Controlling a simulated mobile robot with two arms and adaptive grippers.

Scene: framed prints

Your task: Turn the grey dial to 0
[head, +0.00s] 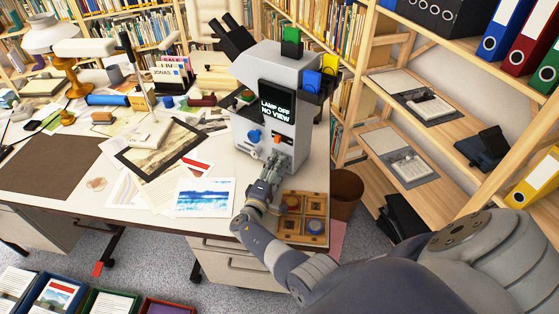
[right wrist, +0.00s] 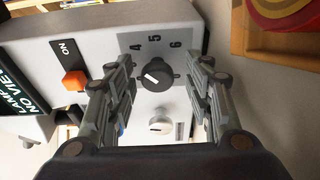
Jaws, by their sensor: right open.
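The grey machine (head: 266,105) stands upright at the table's right end, its screen (head: 277,109) reading "LAMP OFF NO VIEW". In the right wrist view, a dark grey dial (right wrist: 157,75) with a white pointer mark sits on a grey scale plate; 4, 5 and 6 show above it. The mark slants toward the upper left; its exact reading is unclear. My right gripper (right wrist: 160,82) is open, one finger on each side of this dial, with visible gaps. In the head view, my right gripper (head: 270,173) is at the machine's lower front and hides part of it. My left gripper is out of view.
A pale knob (right wrist: 160,125) lies close below the dial between the fingers. An orange switch (right wrist: 75,80) is left of the fingers. A blue knob (head: 254,136) is on the machine's front. A wooden tray (head: 314,206) with coloured discs is beside my right gripper.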

